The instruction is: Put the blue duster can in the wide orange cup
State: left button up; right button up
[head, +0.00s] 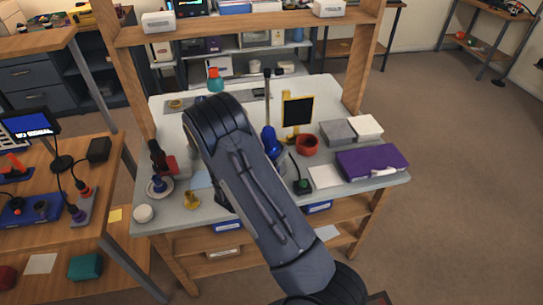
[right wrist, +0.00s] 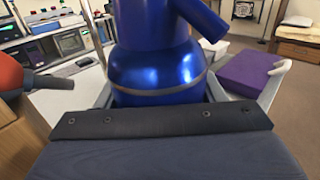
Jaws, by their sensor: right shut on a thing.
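The blue duster can (head: 269,137) shows in the head view near the middle of the workbench, just right of my dark arm. In the right wrist view the blue can (right wrist: 158,70) fills the upper middle, roughly upright, between the fingers of my right gripper (right wrist: 160,97). The gripper is shut on it. In the head view my arm hides most of this gripper, and I cannot tell how high the can is held. The wide orange cup (head: 306,145) stands on the bench, a little right of the can and apart from it. My left gripper is not in view.
A black panel on a yellow stand (head: 298,110) is behind the cup. Grey and white boxes (head: 338,132) and a purple case (head: 371,161) lie to its right. A small dark-and-green item (head: 302,185) stands in front. Wooden posts (head: 366,60) flank the bench.

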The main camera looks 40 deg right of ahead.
notch_tip(320, 180, down, 3)
jog(key=shift+r, duration=0.2)
jog(key=shift+f, duration=0.25)
jog(key=o, duration=1.7)
jog(key=shift+r, duration=0.1)
